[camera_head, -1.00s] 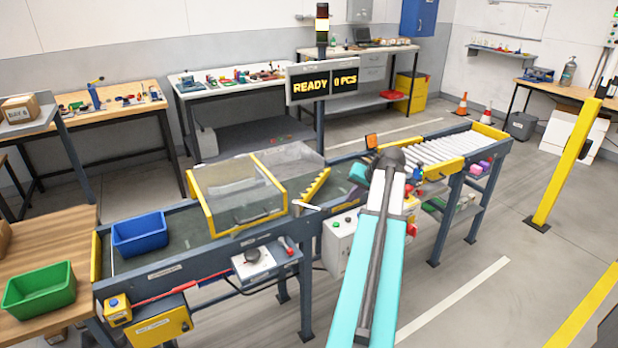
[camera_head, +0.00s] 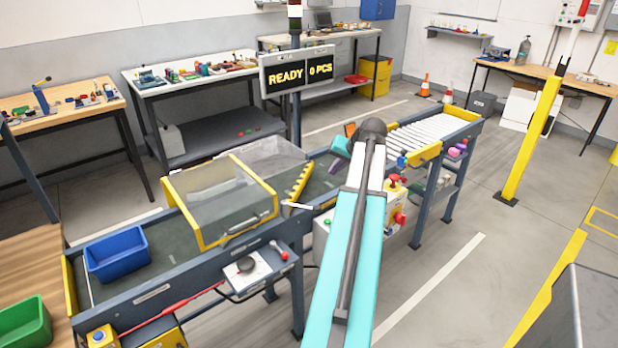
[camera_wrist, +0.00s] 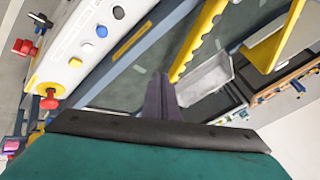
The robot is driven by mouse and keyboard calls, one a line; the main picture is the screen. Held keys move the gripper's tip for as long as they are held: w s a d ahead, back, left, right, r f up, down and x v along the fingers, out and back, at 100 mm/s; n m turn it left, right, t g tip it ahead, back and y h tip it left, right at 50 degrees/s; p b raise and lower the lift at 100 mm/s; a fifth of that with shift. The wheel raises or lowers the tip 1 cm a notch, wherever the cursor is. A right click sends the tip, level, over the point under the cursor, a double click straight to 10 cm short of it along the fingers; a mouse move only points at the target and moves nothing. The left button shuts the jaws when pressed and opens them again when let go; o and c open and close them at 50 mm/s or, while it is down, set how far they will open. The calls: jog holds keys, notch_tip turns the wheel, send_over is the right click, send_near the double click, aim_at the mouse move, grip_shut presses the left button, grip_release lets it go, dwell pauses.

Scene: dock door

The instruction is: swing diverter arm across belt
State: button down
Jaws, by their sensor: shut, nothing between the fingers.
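A yellow toothed bar (camera_head: 299,181), which looks like the diverter arm, lies at the belt's edge beside the clear-covered yellow frame. A short pale handle (camera_head: 297,206) is near its front end. In the wrist view the toothed bar (camera_wrist: 200,38) runs up from just beyond my fingertips. The dark belt (camera_head: 322,180) passes under it. My gripper (camera_wrist: 162,80) is shut and empty, its dark fingers together, apparently short of the bar; contact cannot be told.
A blue bin (camera_head: 117,254) sits on the belt's left end, and a green bin (camera_head: 22,325) on the wooden table. The READY sign (camera_head: 298,73) stands behind the belt. White rollers (camera_head: 430,135) lie right. A control box with a red button (camera_wrist: 48,102) is close left of my gripper.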

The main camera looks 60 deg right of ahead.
jog(key=shift+w+f, duration=0.1)
jog(key=shift+w, duration=0.15)
jog(key=p+x, duration=0.2)
jog(key=x, duration=0.7)
jog(key=shift+w+f, duration=0.2)
jog(key=w, duration=0.1)
jog(key=w+a+p, duration=0.1)
jog(key=shift+w, duration=0.4)
jog(key=shift+w+a+f, duration=0.1)
jog(key=shift+w+f, duration=0.05)
jog(key=shift+w, duration=0.45)
